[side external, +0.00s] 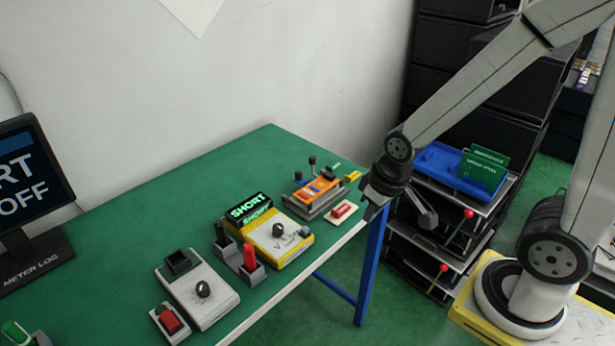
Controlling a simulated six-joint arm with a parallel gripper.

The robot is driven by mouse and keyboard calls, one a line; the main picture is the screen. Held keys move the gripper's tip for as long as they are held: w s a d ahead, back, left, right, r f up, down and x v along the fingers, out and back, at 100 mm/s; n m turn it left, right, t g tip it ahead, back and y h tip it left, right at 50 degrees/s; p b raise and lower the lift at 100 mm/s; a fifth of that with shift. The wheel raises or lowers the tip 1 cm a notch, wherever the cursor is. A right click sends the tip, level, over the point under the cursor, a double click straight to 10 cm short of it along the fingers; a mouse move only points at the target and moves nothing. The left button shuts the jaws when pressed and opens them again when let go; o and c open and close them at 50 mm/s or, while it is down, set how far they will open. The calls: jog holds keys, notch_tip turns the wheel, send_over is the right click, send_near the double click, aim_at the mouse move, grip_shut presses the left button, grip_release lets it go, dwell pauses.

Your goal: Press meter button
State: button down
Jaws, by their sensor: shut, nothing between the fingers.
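The yellow meter (284,246) lies on the green table, with a dial on its face and a raised display reading "SHORT" (249,208) in green. A small dark knob or button (305,232) shows near its right end; I cannot tell which it is. A red button on a pale base (342,211) lies to the right of the meter. My gripper (368,200) is shut and empty, at the table's right edge, to the right of this red button and apart from the meter. Its fingertips are small and dark here.
An orange lever fixture (318,188) stands behind the red button. Red and dark probes in holders (249,267), a white dial box (197,292) and another red button (169,318) stand at the front left. A monitor (27,190) is at the far left. The table's back is clear.

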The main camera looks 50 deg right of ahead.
jog(key=m+t+y, duration=0.1)
jog(key=m+t, duration=0.6)
jog(key=m, duration=0.1)
send_over(307, 230)
jog(key=shift+f, duration=0.65)
jog(key=shift+f, duration=0.2)
jog(key=shift+f, duration=4.2)
jog(key=shift+f, duration=0.9)
jog(key=shift+r, duration=0.9)
